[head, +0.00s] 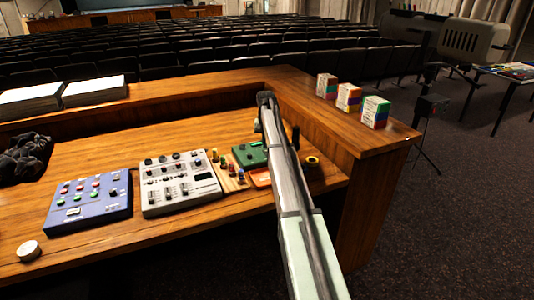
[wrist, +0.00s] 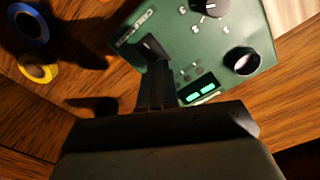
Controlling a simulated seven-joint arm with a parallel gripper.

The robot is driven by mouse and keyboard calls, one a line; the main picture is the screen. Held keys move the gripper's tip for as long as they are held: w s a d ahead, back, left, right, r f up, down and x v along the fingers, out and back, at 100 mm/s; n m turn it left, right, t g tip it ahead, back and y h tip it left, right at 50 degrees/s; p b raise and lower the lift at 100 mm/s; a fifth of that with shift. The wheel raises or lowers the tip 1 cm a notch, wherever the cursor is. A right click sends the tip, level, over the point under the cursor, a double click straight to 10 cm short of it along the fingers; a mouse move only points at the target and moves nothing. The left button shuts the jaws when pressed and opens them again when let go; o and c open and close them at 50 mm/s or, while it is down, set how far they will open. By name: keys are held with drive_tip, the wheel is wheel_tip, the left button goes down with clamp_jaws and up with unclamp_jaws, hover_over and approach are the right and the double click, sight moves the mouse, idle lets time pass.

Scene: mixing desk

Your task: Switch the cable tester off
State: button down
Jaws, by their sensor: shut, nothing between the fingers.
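The cable tester appears to be the green box on the desk, partly hidden behind my arm in the head view (head: 246,156). It fills the upper middle of the wrist view (wrist: 212,45), with round knobs, two lit green windows and a white label too blurred to read. A black switch (wrist: 153,46) stands near the label. My gripper (wrist: 160,68) is shut and empty, its fingertips over the box just beside the switch. I cannot tell whether they touch it. In the head view my arm hides the gripper.
A white mixer (head: 180,184) and a blue box (head: 88,202) stand to the left. A small board with coloured knobs (head: 228,180) is beside the tester. Yellow (wrist: 37,69) and blue (wrist: 28,24) tape rolls lie near it. Several small boxes (head: 348,97) stand on the raised ledge.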

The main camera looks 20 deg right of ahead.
sight(266, 151)
drive_tip(key=shift+f, duration=0.95)
idle(1.0)
drive_tip(key=shift+r, duration=3.5)
drive_tip(key=shift+d, duration=0.1)
